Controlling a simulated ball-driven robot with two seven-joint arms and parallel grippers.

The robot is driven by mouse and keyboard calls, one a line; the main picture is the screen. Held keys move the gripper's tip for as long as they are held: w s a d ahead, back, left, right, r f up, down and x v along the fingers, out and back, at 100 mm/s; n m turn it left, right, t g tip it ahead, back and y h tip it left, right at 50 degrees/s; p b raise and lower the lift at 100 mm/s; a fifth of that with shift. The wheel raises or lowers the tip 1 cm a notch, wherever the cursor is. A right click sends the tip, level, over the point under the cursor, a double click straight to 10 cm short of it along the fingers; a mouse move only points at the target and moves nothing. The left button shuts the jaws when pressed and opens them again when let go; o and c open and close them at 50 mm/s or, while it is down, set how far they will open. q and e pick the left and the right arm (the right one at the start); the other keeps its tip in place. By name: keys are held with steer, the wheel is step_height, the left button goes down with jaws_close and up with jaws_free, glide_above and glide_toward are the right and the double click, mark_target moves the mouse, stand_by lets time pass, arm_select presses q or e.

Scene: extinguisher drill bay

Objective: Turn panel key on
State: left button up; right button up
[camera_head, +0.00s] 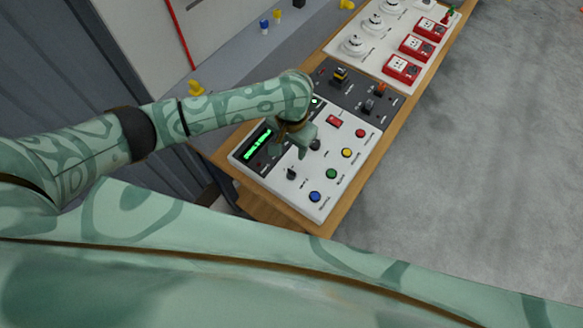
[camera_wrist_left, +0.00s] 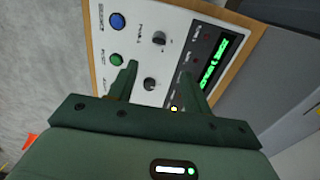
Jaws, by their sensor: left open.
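The white control panel (camera_head: 318,186) lies on the wooden bench, with a lit green display (camera_head: 257,146). One black knob (camera_head: 291,173) stands near the panel's lower left; it also shows beyond my fingertips in the left wrist view (camera_wrist_left: 158,38). A second black knob (camera_head: 315,144) is beside my left gripper (camera_head: 303,150). In the left wrist view this second knob (camera_wrist_left: 150,84) appears between the two open fingers (camera_wrist_left: 160,70), which hold nothing. I cannot tell which knob is the key, or whether a finger touches the panel. My right gripper is out of view.
Blue (camera_head: 315,197), green (camera_head: 331,174), yellow (camera_head: 347,153) and red (camera_head: 360,133) buttons line the panel's right side. A red rocker (camera_head: 334,120) is nearby. Behind are a dark switch panel (camera_head: 350,98) and a white board with red call boxes (camera_head: 402,68). The grey floor at right is clear.

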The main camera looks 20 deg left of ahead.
mark_target(292, 171)
arm_select(q)
step_height(292, 171, down, 14)
steer(key=b, duration=0.4)
steer(key=shift+r, duration=0.15)
steer(key=c, duration=1)
